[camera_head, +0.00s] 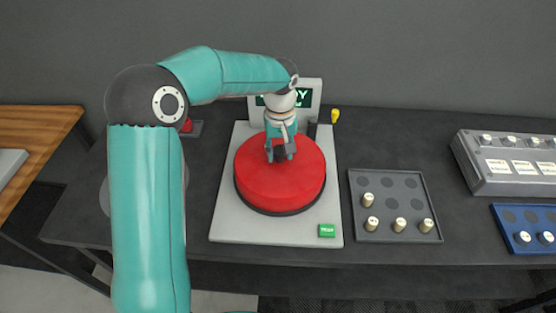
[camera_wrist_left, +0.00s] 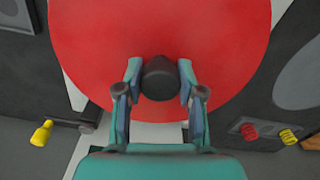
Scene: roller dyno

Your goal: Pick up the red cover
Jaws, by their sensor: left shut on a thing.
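The red cover (camera_head: 281,181) is a round red disc with a dark knob at its centre. It sits on the light grey dyno base (camera_head: 228,219), over a dark round rim. My left gripper (camera_head: 281,155) reaches down from above and is shut on the black knob. In the left wrist view the knob (camera_wrist_left: 160,78) lies between the two fingertips, with the red cover (camera_wrist_left: 160,30) filling the view behind it. What is under the cover is hidden. My right gripper is not in view.
A green button (camera_head: 327,231) is at the base's front right corner. A yellow-topped lever (camera_head: 335,116) stands behind. A grey tray (camera_head: 360,234) with several pegs, a blue tray (camera_head: 510,243) and a grey panel (camera_head: 475,180) lie right. A wooden table (camera_head: 40,135) is left.

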